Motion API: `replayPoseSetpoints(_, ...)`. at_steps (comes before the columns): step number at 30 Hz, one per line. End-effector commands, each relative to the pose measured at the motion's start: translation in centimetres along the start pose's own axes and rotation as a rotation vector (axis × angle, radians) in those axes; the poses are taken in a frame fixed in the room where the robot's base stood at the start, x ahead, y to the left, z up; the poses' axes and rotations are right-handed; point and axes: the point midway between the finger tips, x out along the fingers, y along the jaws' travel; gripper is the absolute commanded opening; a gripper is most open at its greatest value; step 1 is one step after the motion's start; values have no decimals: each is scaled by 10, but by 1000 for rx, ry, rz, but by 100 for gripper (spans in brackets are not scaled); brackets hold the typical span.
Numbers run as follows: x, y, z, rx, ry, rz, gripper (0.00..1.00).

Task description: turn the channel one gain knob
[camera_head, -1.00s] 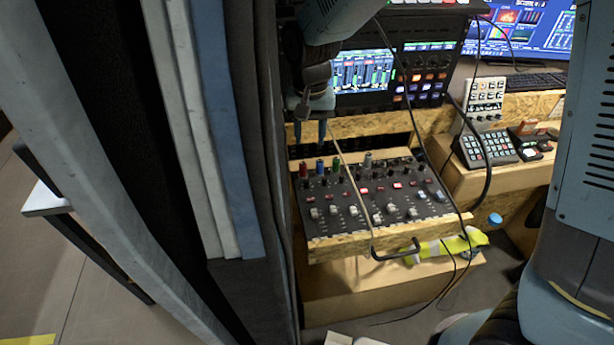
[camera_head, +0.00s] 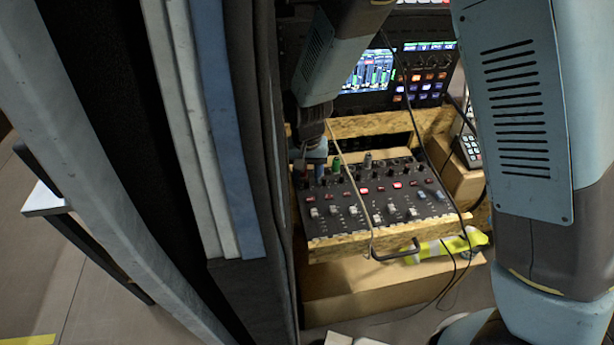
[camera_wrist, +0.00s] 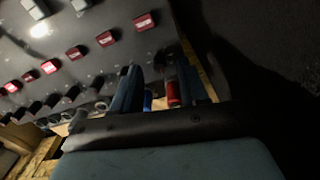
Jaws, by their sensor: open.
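The mixer panel (camera_head: 375,200) has a row of coloured knobs along its back edge. The leftmost, at the channel one position, is a red knob; in the wrist view this red knob (camera_wrist: 173,93) shows between my fingers, nearer the right-hand one. A blue knob (camera_wrist: 148,100) shows just to its left, beside the left-hand finger. My gripper (camera_wrist: 160,85) is open and low over the panel's back left corner, fingers pointing down. In the head view my gripper (camera_head: 312,162) mostly hides the red knob. I cannot tell whether a finger touches either knob.
A green knob (camera_head: 336,165) stands right of my gripper. A beige cable (camera_head: 352,175) hangs across the panel. The dark curtain (camera_head: 270,150) is close on the left.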

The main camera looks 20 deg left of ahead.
Motion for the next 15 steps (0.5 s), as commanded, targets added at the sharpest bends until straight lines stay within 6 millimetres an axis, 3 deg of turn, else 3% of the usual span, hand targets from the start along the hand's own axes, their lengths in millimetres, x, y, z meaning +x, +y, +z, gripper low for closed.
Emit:
replayPoseSetpoints(6,12,0,0,1,0,0,43)
replayPoseSetpoints(15,13,0,0,1,0,0,40)
